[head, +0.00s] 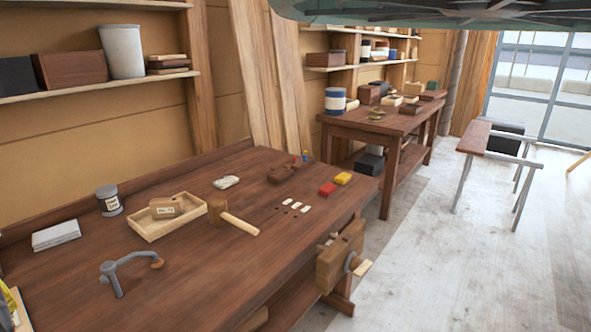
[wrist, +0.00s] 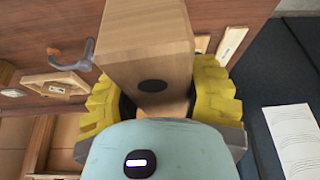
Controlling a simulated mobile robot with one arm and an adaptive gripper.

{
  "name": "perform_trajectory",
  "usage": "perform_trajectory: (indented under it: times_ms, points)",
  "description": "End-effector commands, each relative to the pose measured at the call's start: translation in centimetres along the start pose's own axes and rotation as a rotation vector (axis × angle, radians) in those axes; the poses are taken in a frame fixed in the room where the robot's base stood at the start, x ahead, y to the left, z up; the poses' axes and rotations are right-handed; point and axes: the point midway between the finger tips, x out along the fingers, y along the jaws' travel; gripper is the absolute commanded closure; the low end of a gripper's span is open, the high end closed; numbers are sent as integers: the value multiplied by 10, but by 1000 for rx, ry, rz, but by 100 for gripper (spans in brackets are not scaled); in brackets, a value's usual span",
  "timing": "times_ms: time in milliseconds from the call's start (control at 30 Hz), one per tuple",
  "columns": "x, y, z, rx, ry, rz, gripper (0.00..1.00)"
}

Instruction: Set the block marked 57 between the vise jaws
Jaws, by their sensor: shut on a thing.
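In the wrist view my gripper (wrist: 160,98) has its two yellow fingers shut on a pale wooden block (wrist: 148,45). A dark round spot shows on the block's near part; no number can be read on the faces in view. In the head view only a yellow bit of my gripper (head: 10,305) shows at the lower left edge. The wooden vise (head: 340,262) is on the bench's right front edge, far to the right of my gripper. Its jaw gap is hard to make out. Another labelled block (head: 164,208) lies in the tray; its label seems to start with "No.".
The front middle of the bench is clear.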

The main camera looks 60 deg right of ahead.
Motion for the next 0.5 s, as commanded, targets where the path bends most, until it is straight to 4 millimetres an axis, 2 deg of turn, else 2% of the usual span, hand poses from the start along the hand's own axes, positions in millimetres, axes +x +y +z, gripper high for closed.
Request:
perform_trajectory:
  times_ms: [33, 100, 367, 500]
  points:
    - [-8, 7, -2, 57, 6, 23, 96]
    - [-27, 5, -8, 42, 4, 20, 96]
    - [-82, 4, -26, 35, 9, 24, 96]
    - [-120, 4, -38, 32, 11, 25, 96]
